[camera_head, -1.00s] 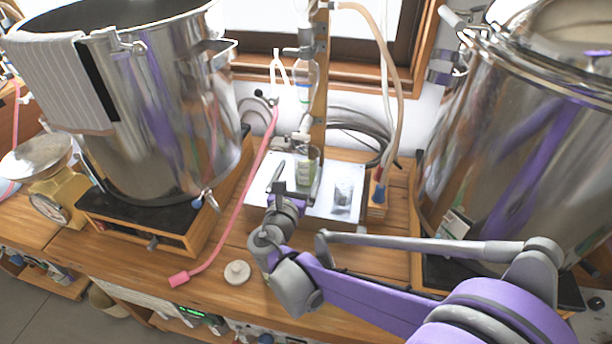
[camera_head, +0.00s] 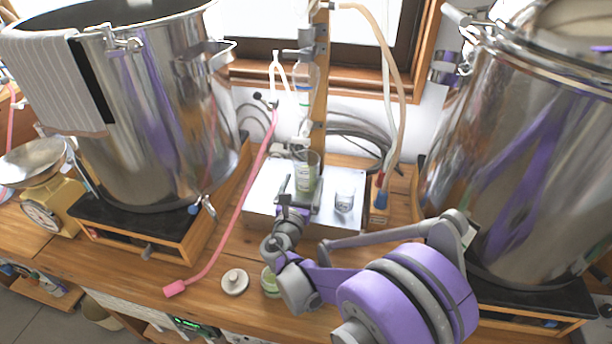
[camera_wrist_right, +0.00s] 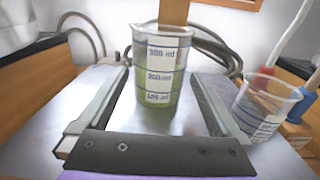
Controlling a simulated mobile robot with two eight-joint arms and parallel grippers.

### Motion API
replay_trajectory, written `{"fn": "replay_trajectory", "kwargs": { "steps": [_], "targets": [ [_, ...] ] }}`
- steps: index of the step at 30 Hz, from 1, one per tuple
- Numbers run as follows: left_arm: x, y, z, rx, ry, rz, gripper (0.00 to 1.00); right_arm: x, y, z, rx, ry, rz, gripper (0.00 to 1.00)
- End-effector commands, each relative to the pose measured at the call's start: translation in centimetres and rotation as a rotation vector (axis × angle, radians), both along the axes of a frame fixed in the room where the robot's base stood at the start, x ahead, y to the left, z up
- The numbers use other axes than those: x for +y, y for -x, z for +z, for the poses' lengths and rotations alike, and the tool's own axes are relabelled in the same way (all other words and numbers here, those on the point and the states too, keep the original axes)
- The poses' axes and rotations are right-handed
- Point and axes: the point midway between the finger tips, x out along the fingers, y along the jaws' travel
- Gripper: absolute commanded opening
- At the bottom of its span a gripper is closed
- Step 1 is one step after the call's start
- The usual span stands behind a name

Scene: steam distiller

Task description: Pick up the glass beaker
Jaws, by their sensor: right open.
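A tall glass beaker (camera_head: 306,172) with blue volume marks and green liquid stands upright on the metal plate (camera_head: 262,203) below the wooden post. It fills the middle of the right wrist view (camera_wrist_right: 157,75). My right gripper (camera_head: 300,194) is open, with its fingers pointing at the beaker. In the right wrist view the two fingers (camera_wrist_right: 158,84) lie on either side of the beaker, with a gap on each side. A smaller, clear beaker (camera_head: 344,200) stands to the right; it also shows in the right wrist view (camera_wrist_right: 266,104), outside the right finger. My left gripper is not in view.
Large steel pots stand at left (camera_head: 165,110) and right (camera_head: 510,150). The wooden post (camera_head: 318,90) with glassware and hoses rises behind the beaker. A pink hose (camera_head: 235,215) and a white round knobbed piece (camera_head: 234,281) lie left of my right arm.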

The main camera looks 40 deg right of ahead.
Motion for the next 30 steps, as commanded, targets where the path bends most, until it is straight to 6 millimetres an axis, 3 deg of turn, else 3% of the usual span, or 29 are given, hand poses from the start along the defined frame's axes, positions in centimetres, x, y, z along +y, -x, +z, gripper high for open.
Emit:
{"fn": "replay_trajectory", "kwargs": {
  "steps": [4,12,26,27,30],
  "targets": [
    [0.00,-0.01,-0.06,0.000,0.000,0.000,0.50,-1.25,-0.97,-0.01,0.001,0.001,0.000,1.00],
    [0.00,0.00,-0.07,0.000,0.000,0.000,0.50,-1.40,-1.13,0.00,0.000,0.000,0.001,1.00],
    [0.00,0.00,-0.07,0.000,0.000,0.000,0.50,-1.37,-1.12,-0.01,0.000,0.000,0.001,0.17],
    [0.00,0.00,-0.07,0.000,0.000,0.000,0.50,-1.38,-1.11,0.02,0.001,0.001,0.001,0.13],
    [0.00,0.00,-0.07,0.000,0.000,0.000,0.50,-1.38,-1.11,0.02,0.001,0.001,0.001,0.13]
  ]
}}
